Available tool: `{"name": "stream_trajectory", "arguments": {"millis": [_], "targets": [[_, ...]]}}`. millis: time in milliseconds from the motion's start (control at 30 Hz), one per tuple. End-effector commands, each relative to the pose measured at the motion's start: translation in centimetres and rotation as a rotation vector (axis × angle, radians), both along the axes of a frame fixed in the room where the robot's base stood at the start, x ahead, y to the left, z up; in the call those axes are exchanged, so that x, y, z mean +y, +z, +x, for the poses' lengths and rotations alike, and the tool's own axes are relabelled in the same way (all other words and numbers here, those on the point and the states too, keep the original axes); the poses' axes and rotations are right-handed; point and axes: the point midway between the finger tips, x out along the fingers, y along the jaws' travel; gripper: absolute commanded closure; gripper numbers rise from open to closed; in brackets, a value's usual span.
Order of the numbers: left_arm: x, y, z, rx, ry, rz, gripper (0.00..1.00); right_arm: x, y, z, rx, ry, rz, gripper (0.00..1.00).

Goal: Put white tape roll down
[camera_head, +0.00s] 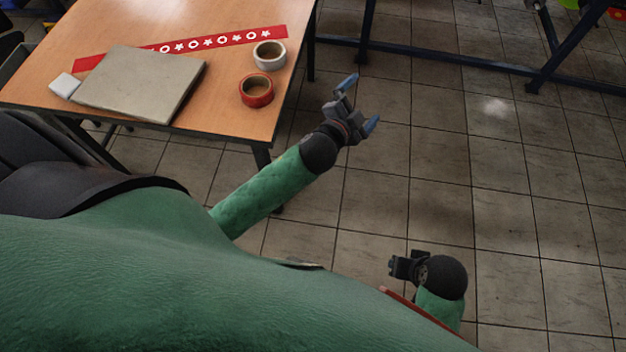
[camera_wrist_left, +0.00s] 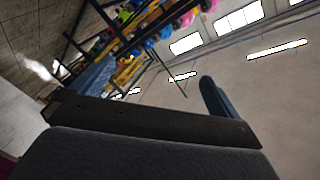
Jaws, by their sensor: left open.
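The white tape roll (camera_head: 269,55) lies flat on the wooden table (camera_head: 225,110) near its right edge. A red tape roll (camera_head: 256,90) lies just in front of it, close by. My left gripper (camera_head: 359,104) is open and empty, past the table's right edge and over the floor, apart from both rolls. One blue finger of it (camera_wrist_left: 212,98) shows in the left wrist view. My right arm's end (camera_head: 408,266) shows at the lower right, over the floor; its fingers are not clear.
A grey board or box (camera_head: 140,82), a small white block (camera_head: 65,86) and a red strip with white shapes (camera_head: 210,41) lie on the table. Dark metal frame legs (camera_head: 560,55) stand at the upper right. Tiled floor (camera_head: 520,190) is clear on the right.

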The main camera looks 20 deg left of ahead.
Motion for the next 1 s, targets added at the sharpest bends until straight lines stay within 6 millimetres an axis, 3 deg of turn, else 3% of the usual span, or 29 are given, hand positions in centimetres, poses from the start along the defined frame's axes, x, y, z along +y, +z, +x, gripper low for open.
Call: {"name": "stream_trajectory", "arguments": {"millis": [33,167,300,500,600,733,1000], "targets": [[0.5,-2.1,-1.7,0.107,0.053,-0.064,0.0,0.0,0.0,0.0,0.0,0.0,0.0,0.64],[1.6,-7.4,-6.6,0.401,0.182,-0.214,0.0,-0.1,0.0,-0.1,0.002,0.001,-0.002,0.64],[1.7,-12.4,-13.6,0.727,0.301,-0.354,0.0,-0.1,-0.1,-0.2,0.003,0.002,-0.003,0.64],[0.7,-16.2,-23.4,1.117,0.411,-0.488,0.0,-0.1,-0.1,-0.2,0.004,0.002,-0.004,0.64],[0.3,-16.8,-26.6,1.237,0.436,-0.522,0.0,-0.1,-0.1,-0.2,0.003,0.002,-0.003,0.64],[-0.1,-17.0,-28.5,1.309,0.45,-0.539,0.0,-0.1,-0.1,-0.2,0.003,0.002,-0.002,0.64],[-0.1,-16.9,-28.7,1.317,0.452,-0.54,0.0,0.0,0.0,-0.1,0.001,-0.001,0.001,0.64]]}}
